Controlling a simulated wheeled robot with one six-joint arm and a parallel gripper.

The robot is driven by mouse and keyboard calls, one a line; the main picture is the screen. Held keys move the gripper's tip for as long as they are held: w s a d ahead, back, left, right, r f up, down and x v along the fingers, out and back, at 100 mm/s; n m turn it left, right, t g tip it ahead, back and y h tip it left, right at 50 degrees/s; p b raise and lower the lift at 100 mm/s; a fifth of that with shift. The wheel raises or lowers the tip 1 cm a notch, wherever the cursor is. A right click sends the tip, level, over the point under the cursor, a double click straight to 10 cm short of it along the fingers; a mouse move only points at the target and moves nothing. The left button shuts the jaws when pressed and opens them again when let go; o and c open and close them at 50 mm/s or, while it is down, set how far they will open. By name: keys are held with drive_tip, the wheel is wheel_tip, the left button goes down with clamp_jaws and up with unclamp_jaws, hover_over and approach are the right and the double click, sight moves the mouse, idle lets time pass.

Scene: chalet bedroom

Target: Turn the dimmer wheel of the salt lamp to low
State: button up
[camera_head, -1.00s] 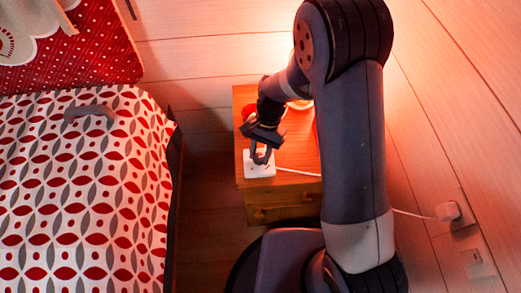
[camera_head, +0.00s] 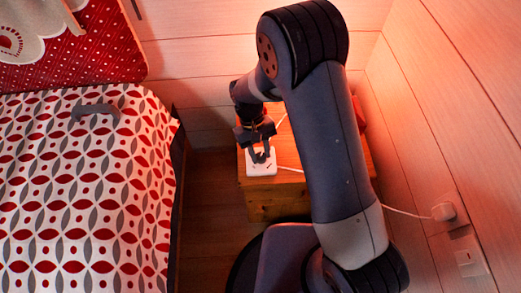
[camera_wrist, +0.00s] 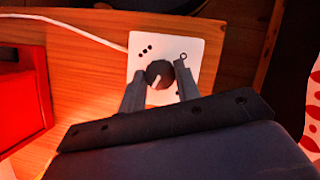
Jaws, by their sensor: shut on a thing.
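The dimmer is a flat white box (camera_head: 262,169) on the wooden nightstand; it also shows in the wrist view (camera_wrist: 207,45). Its dark round wheel (camera_wrist: 159,72) has a white pointer line towards the lower left of the wrist picture. The box has several small dots at its upper left and an open ring at its upper right. My gripper (camera_head: 261,156) points down at the box, and its fingers (camera_wrist: 158,78) are shut on the wheel from both sides. The salt lamp itself is hidden behind my arm; only its orange glow shows on the wall.
The nightstand (camera_head: 282,203) stands between the bed (camera_head: 80,200) and the right wall. A white cord (camera_wrist: 85,27) leaves the box towards a wall plug (camera_head: 444,211). A red object (camera_wrist: 20,95) lies at the left of the wrist view.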

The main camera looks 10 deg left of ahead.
drive_tip(key=n+t, duration=0.1)
drive_tip(key=n, duration=0.2)
drive_tip(key=n+t+h, duration=0.1)
drive_tip(key=n, duration=0.2)
drive_tip(key=shift+s+a+n, duration=0.1)
drive_tip(key=shift+s+n, duration=0.1)
drive_tip(key=shift+n, duration=0.1)
drive_tip(key=n+t, duration=0.1)
drive_tip(key=n, duration=0.2)
drive_tip(key=n+t+p, duration=0.1)
drive_tip(key=n, duration=0.2)
drive_tip(key=shift+s+n+t+h, duration=0.15)
drive_tip(key=shift+n+t+h, duration=0.15)
drive_tip(key=shift+h, duration=0.1)
drive_tip(key=o, duration=1)
drive_tip(key=p+v, duration=0.1)
drive_tip(key=v, duration=0.9)
drive_tip(key=shift+s+a+r, duration=0.1)
drive_tip(key=shift+r, duration=0.3)
drive_tip(key=shift+f, duration=0.1)
